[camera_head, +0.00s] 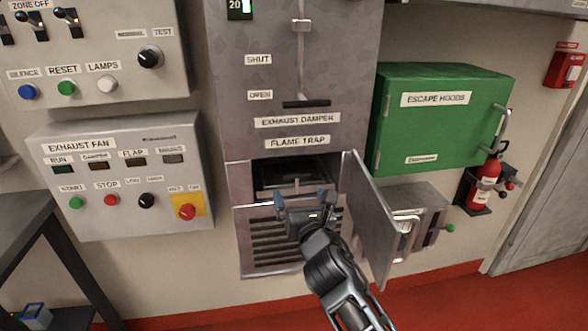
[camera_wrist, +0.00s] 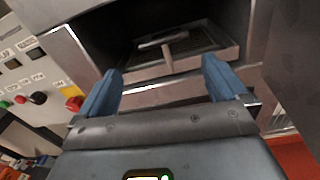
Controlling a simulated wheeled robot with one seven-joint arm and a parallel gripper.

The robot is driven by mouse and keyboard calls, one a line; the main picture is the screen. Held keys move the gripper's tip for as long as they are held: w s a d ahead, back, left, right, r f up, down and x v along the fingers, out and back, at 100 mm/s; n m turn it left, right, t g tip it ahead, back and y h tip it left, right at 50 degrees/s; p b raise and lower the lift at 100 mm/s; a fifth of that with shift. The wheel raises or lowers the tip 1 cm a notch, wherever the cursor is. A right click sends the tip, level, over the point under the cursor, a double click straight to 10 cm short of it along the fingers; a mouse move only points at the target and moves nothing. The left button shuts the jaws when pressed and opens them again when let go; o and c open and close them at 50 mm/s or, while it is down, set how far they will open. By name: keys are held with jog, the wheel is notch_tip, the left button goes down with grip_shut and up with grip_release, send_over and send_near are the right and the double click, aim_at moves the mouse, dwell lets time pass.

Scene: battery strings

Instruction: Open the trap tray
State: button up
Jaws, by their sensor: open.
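The trap tray (camera_head: 294,189) sits inside the dark opening below the FLAME TRAP label. In the wrist view it is a shallow metal tray (camera_wrist: 226,53) with a bar handle (camera_wrist: 163,41) on a short stem at its front. The compartment door (camera_head: 371,222) is swung open to the right. My gripper (camera_head: 305,196) is in front of the opening. Its two blue fingers (camera_wrist: 163,88) are wide apart and empty, with the handle beyond them and not touched. How far the tray reaches back is hidden in the dark.
A louvred panel (camera_head: 272,245) lies below the opening. The EXHAUST FAN panel (camera_head: 125,222) is to the left, with a red stop knob (camera_head: 187,212). A green ESCAPE HOODS box (camera_head: 440,125) and a fire extinguisher (camera_head: 485,180) are to the right. The open door stands close to my arm's right.

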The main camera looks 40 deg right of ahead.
aim_at(297, 177)
jog(key=shift+w+d+r+n+h, duration=0.3)
jog(key=shift+w+d+r+n, duration=0.2)
jog(key=shift+w+d+r, duration=0.25)
jog(key=shift+w+d, duration=0.25)
jog(key=shift+d, duration=0.05)
jog(key=shift+x, duration=3.45)
jog(key=shift+c, duration=0.5)
jog(key=c, duration=1.3)
jog(key=shift+s+a, duration=0.1)
jog(key=shift+c, duration=0.4)
